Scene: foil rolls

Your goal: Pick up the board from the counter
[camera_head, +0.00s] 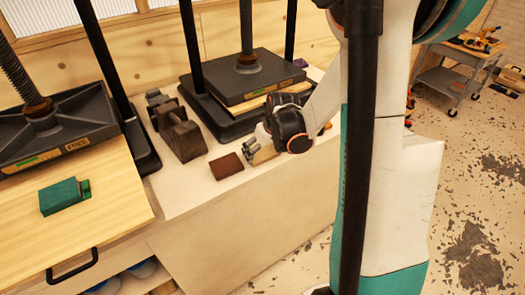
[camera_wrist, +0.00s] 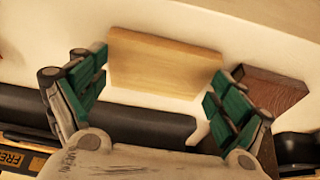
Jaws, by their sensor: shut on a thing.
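The board is a light-wood rectangular piece (camera_wrist: 163,65) in the wrist view, lying across between my gripper's green-padded fingers. My gripper (camera_wrist: 160,90) is shut on it, with one finger at each short end. In the head view my gripper (camera_head: 254,150) is low at the counter (camera_head: 200,195), near its front edge, and mostly hides the board. I cannot tell whether the board touches the counter or is slightly above it.
A reddish-brown block (camera_head: 226,166) lies just left of my gripper. Dark clamp-like blocks (camera_head: 180,135) stand behind it. A black press (camera_head: 250,80) stands at the back, another (camera_head: 50,125) at left. A green block (camera_head: 60,197) lies on the left wooden top.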

